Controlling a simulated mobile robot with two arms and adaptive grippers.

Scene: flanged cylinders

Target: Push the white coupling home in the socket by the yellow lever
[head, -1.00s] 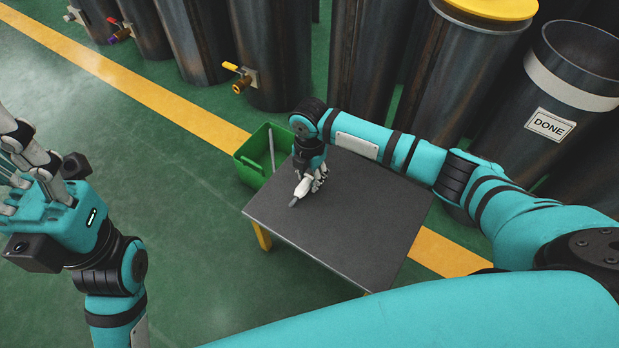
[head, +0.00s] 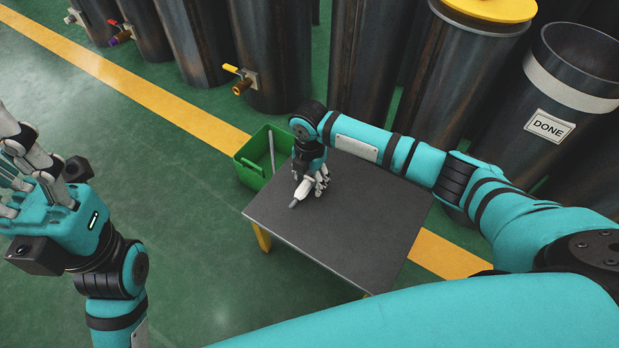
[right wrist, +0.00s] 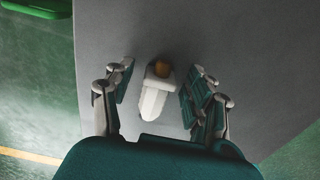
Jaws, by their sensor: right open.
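The white coupling (right wrist: 153,101), a white piece with a brass-coloured end, appears in the right wrist view over the dark table top, between my right gripper's fingers. The fingers stand apart on both sides of it, with visible gaps. My left gripper (head: 22,172) is at the left edge, partly cut off.
The dark table (head: 345,235) is otherwise bare. A green bin (head: 250,166) stands against its far left side. Other valves with a red lever (head: 112,21) sit further left. A cylinder labelled DONE (head: 549,125) stands at right. Green floor lies open at left.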

